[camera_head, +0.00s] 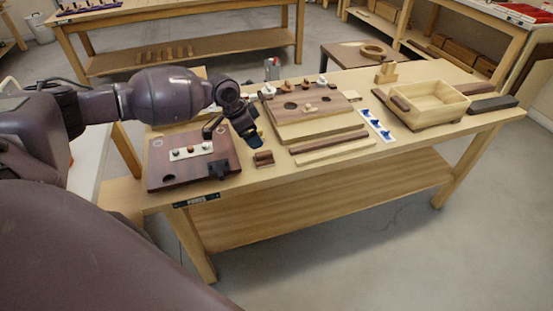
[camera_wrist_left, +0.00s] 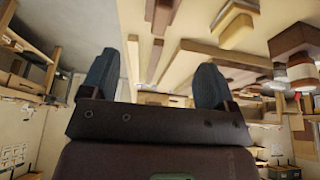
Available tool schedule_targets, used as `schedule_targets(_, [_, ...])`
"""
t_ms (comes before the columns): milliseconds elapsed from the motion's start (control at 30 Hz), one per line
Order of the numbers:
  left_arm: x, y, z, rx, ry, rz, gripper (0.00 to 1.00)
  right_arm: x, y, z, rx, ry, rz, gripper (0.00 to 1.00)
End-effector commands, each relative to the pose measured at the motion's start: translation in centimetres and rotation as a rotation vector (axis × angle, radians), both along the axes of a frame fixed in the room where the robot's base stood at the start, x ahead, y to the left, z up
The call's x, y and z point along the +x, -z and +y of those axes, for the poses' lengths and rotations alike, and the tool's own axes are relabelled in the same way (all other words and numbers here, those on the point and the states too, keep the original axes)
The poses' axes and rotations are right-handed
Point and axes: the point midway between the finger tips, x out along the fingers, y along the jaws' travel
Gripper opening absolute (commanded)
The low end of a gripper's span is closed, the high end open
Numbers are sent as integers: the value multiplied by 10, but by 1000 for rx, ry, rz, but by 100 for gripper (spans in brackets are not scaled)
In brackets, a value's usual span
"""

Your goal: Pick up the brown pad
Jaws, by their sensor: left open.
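The small brown pad (camera_head: 263,158) stands near the bench's front edge, between the dark board on the left and the wooden strips on the right. A brown piece that looks like this pad (camera_wrist_left: 160,18) shows at the top of the left wrist view, beyond the fingers and roughly between them. My left gripper (camera_head: 252,138) is just above and slightly left of the pad in the head view. In the left wrist view its two dark fingers (camera_wrist_left: 153,80) are wide apart with nothing between them. My right gripper is not in view.
A dark brown board (camera_head: 165,175) with a white strip lies left of the pad. Wooden strips (camera_head: 325,145) and a board with holes (camera_head: 325,100) lie to the right. A blue-and-white strip (camera_head: 377,126) and a wooden box (camera_head: 430,112) stand farther right.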

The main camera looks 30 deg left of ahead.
Motion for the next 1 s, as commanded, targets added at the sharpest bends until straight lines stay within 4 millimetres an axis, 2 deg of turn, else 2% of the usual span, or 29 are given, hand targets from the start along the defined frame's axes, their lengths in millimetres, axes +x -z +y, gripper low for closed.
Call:
schedule_targets(300, [12, 40, -11, 3, 8, -2, 81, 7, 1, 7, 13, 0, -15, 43])
schedule_targets(567, [16, 55, -15, 4, 8, -4, 81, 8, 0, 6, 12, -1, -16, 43])
schedule_targets(800, [20, 86, -20, 3, 9, -4, 81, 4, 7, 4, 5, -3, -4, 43])
schedule_targets(1000, [25, 101, -24, 4, 8, -4, 81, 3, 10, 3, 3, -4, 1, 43])
